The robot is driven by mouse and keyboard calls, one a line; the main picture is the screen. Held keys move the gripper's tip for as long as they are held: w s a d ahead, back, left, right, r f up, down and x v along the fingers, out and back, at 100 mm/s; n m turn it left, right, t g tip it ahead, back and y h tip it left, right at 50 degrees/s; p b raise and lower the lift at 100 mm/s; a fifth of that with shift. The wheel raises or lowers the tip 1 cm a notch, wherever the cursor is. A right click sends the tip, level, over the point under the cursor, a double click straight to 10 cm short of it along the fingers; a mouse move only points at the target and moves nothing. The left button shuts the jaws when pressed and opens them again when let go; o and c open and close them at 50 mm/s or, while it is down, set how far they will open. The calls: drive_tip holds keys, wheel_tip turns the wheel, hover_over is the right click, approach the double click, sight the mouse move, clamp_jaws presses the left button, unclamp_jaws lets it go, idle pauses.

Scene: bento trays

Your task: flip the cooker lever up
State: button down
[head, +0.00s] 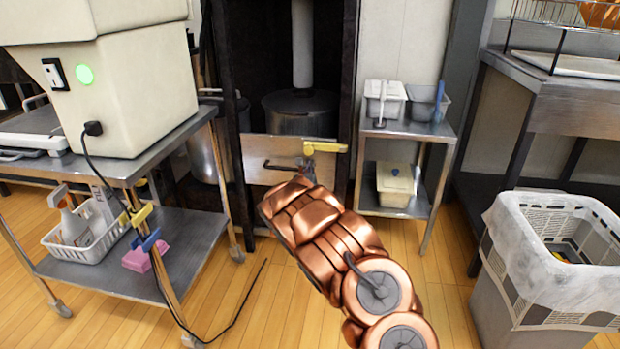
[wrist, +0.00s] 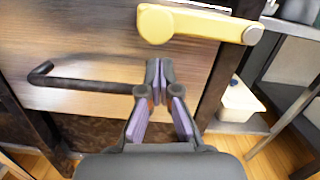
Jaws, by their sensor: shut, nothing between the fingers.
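The cooker lever is a yellow bar (head: 328,147) on a wooden panel below a large pot. In the wrist view the yellow lever (wrist: 195,24) lies roughly level, with a round metal pin at its right end and a rounded left end. My gripper (head: 309,168) is in front of the panel. In the wrist view my gripper (wrist: 158,75) is shut and empty, its fingertips just below the left part of the lever, with a small gap in the picture. I cannot tell the depth between them.
A dark bar handle (wrist: 90,85) sticks out left of my fingertips. The pot (head: 300,113) stands in the dark cooker frame above. A steel cart (head: 170,235) is at left, a small steel stand (head: 410,130) at right, and a lined bin (head: 500,290) at front right.

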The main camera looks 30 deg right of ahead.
drive_tip(key=shift+w+r, duration=0.1)
drive_tip(key=shift+r, duration=0.45)
drive_tip(key=shift+a, duration=0.1)
